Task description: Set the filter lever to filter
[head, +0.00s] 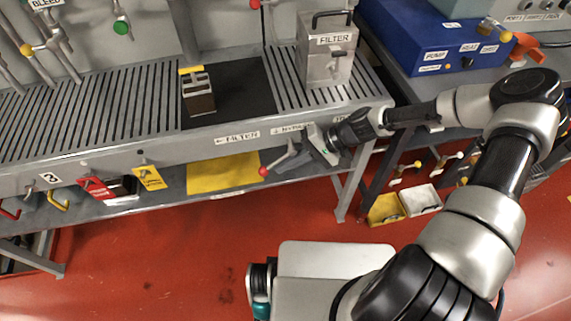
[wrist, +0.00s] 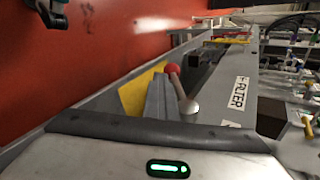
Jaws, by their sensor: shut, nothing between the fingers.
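The filter lever has a red ball knob (head: 264,171) and a metal rod on the bench's front face. Its knob hangs low and left, on the side of the FILTER arrow label (head: 237,137); the BYPASS label (head: 292,128) is to the right. My gripper (head: 291,161) is shut and empty at the lever, and partly hides it. In the wrist view the shut fingers (wrist: 159,80) are right beside the red knob (wrist: 173,69) and the round metal pivot (wrist: 189,108). I cannot tell whether they touch the lever.
A grey box labelled FILTER (head: 328,70) stands on the slatted bench top (head: 90,110). A small brown-and-grey block (head: 199,97) sits on a dark mat. A yellow sheet (head: 222,174) lies on the shelf below. A blue pump case (head: 425,35) is at right. The red floor is open in front.

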